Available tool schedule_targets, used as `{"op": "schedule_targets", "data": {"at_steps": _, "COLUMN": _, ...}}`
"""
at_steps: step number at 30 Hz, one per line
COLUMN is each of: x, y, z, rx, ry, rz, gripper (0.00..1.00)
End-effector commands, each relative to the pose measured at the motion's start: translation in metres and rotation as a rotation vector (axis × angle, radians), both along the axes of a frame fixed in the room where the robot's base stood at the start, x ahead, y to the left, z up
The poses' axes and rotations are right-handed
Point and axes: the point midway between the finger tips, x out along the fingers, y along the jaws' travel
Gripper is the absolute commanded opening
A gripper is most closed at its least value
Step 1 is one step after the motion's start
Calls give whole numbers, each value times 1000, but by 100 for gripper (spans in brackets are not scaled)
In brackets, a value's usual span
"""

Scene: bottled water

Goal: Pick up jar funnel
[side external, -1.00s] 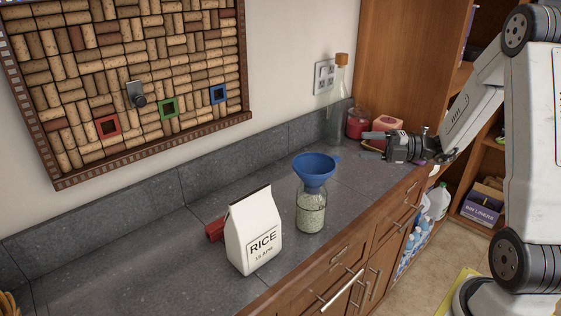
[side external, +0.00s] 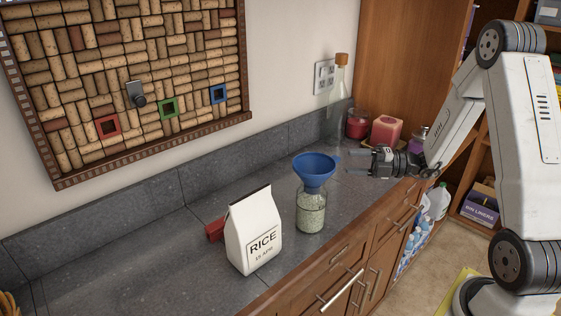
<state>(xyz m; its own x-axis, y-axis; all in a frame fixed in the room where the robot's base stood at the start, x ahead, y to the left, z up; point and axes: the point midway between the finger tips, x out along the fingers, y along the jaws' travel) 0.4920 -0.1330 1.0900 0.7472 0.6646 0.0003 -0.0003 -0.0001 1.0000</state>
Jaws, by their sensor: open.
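The blue jar funnel (side external: 315,171) sits in the mouth of a glass jar (side external: 311,210) on the grey counter. The jar holds pale grains. The funnel's wide cone faces up and a small tab sticks out at its right rim. My gripper (side external: 358,166) is open and empty, to the right of the funnel and apart from it. Its fingers point left toward the funnel.
A white rice bag (side external: 253,232) stands left of the jar, with a red object (side external: 214,230) behind it. A tall corked bottle (side external: 338,105), a red jar (side external: 357,125) and a pink container (side external: 386,130) stand at the back right.

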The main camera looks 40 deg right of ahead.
Motion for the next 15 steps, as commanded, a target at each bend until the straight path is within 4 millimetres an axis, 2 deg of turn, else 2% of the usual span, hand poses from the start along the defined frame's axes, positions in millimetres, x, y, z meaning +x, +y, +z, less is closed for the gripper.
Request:
{"op": "schedule_targets", "data": {"at_steps": 8, "x": 3, "y": 3, "z": 0, "rx": -1, "ry": 1, "rz": 2, "gripper": 59}}
{"op": "schedule_targets", "data": {"at_steps": 15, "x": 20, "y": 17, "z": 0, "rx": -1, "ry": 1, "rz": 3, "gripper": 59}}
